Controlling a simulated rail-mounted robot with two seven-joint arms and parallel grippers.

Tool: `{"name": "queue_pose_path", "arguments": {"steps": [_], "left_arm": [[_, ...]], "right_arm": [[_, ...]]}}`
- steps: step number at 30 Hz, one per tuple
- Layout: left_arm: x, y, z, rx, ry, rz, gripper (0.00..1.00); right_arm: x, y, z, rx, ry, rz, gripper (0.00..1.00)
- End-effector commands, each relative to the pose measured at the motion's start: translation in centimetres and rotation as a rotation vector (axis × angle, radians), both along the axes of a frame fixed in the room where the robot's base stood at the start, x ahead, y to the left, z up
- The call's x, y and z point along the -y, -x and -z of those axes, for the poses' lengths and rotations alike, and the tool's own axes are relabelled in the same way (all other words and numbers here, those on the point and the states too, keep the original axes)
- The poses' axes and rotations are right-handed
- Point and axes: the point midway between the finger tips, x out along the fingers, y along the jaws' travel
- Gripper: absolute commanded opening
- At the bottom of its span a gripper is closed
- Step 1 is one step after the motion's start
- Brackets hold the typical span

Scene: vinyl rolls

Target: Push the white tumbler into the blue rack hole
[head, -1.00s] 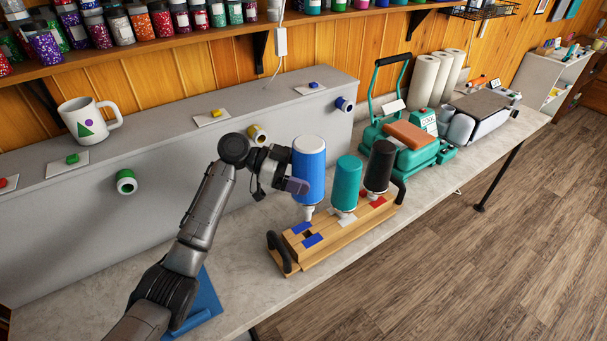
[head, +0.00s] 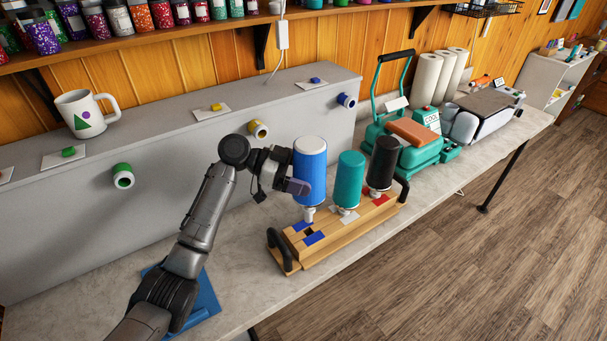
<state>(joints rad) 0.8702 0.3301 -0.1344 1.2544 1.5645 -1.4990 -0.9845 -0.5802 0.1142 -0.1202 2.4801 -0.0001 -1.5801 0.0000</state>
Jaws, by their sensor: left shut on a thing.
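A blue tumbler (head: 313,163) with a white top stands upright at the near end of the wooden rack (head: 294,257). No all-white tumbler shows. My left gripper (head: 290,182) is shut on its side from the left. Its narrow white lower end is just above or in the rack beside the blue marks (head: 314,238); I cannot tell how deep it sits. A teal tumbler (head: 350,177) and a black tumbler (head: 382,160) stand upright farther along the rack, by the white and red marks. My right gripper is out of view.
The rack has dark end handles. A teal press (head: 408,152) stands behind it, with white rolls (head: 428,78) beyond. A grey box with coloured sockets runs along the wall, carrying a mug (head: 83,112). A blue mat (head: 207,301) lies under my left arm. The table front is clear.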

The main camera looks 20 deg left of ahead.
Motion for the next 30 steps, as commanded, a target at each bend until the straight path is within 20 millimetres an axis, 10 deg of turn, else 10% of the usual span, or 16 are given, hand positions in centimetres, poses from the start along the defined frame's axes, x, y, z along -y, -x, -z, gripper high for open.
{"name": "queue_pose_path", "arguments": {"steps": [30], "left_arm": [[0.0,0.0,3.9,0.001,0.002,0.000,0.16]], "right_arm": [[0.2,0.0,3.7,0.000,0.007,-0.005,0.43]]}}
